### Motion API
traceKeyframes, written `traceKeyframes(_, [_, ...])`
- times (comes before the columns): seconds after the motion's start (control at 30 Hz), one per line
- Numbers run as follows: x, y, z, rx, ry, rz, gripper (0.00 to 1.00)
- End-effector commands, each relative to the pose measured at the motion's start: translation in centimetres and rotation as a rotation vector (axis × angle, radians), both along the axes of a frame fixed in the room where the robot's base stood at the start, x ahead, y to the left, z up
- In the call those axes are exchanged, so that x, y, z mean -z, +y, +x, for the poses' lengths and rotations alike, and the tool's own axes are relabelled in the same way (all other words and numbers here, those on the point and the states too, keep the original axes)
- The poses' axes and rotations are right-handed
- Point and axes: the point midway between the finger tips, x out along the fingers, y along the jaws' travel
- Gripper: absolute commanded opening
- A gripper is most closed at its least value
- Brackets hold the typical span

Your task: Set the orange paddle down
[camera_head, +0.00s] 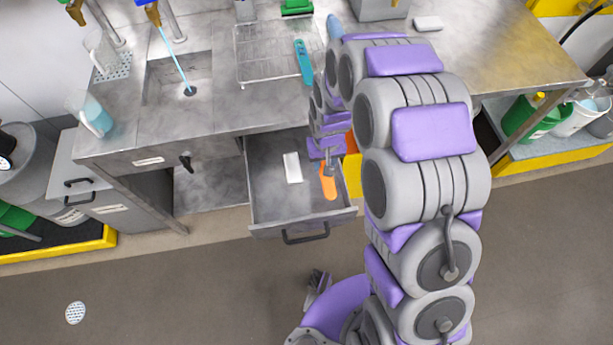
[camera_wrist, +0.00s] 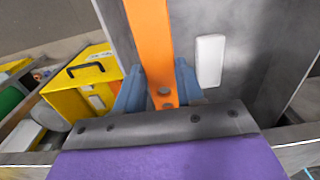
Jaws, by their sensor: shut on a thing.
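The orange paddle (camera_head: 328,187) shows in the head view over the right part of an open metal drawer (camera_head: 262,212). My gripper (camera_head: 328,165) is shut on the paddle near its end. In the wrist view, the paddle (camera_wrist: 150,40) runs away from the blue fingers of my gripper (camera_wrist: 160,88), which sit on both sides of it near a hole. I cannot tell whether the paddle touches the drawer floor. A white block (camera_head: 292,167) lies in the drawer to the left of the paddle, and it also shows in the wrist view (camera_wrist: 209,60).
A steel counter (camera_head: 225,115) with a sink (camera_head: 180,85) stands behind the drawer. A wire rack (camera_head: 270,60) and a teal tool (camera_head: 304,62) lie on it. A yellow box (camera_wrist: 85,80) stands left of the drawer in the wrist view. The drawer's left part is clear.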

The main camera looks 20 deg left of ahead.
Motion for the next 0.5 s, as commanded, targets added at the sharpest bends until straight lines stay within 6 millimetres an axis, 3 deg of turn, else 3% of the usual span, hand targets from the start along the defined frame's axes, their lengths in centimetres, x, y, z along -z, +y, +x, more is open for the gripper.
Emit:
traceKeyframes(0.23, [4.6,0.5,-0.1,-0.002,0.002,-0.007,0.07])
traceKeyframes(0.5, [7.1,-0.1,-0.1,-0.001,0.001,0.0,0.07])
